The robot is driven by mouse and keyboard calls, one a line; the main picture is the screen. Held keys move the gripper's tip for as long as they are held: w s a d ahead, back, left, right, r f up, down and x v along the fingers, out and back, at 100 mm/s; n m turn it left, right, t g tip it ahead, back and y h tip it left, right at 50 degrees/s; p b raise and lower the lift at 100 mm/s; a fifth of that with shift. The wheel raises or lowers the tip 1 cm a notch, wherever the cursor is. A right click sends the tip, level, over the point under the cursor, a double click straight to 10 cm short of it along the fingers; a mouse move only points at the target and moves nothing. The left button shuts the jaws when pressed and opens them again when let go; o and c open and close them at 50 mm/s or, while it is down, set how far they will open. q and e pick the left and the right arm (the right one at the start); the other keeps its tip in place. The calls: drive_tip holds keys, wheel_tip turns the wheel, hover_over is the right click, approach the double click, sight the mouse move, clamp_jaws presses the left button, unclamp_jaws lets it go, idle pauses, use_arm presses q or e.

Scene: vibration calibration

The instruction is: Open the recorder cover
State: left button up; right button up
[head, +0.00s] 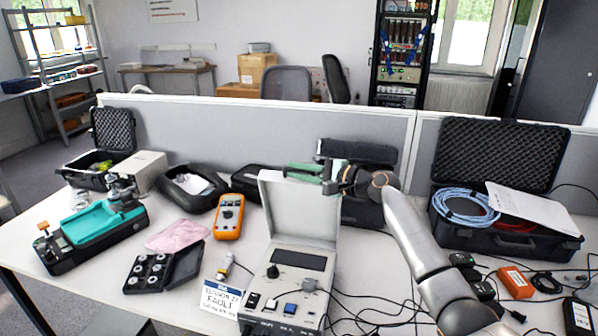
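The recorder (285,290) is a pale grey box with a dark display, a black knob and several buttons on its panel. It stands at the front middle of the white table. Its cover (298,212) is raised and stands nearly upright at the back of the box, with its inner face showing. My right gripper (301,172), with green fingers, is at the cover's top edge, reaching in from the right. Its fingers look spread, with a gap between them and nothing held. I cannot tell whether they touch the cover. My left gripper is not in view.
An orange multimeter (229,217), a pink cloth (177,236) and a black case of round weights (150,272) lie left of the recorder. A FAULT card (220,298) lies against its left side. Black cables spread to its right. An open black case (500,240) stands at right.

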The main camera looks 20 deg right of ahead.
drive_tip(key=o, duration=0.4)
drive_tip(key=shift+a, duration=0.25)
drive_tip(key=shift+d+f, duration=0.1)
drive_tip(key=shift+s+d, duration=0.3)
drive_tip(key=shift+s, duration=0.05)
drive_tip(key=v, duration=0.4)
drive_tip(key=b+v, duration=0.1)
drive_tip(key=v, duration=0.6)
drive_tip(key=shift+s+r, duration=0.3)
drive_tip(key=shift+r, duration=0.05)
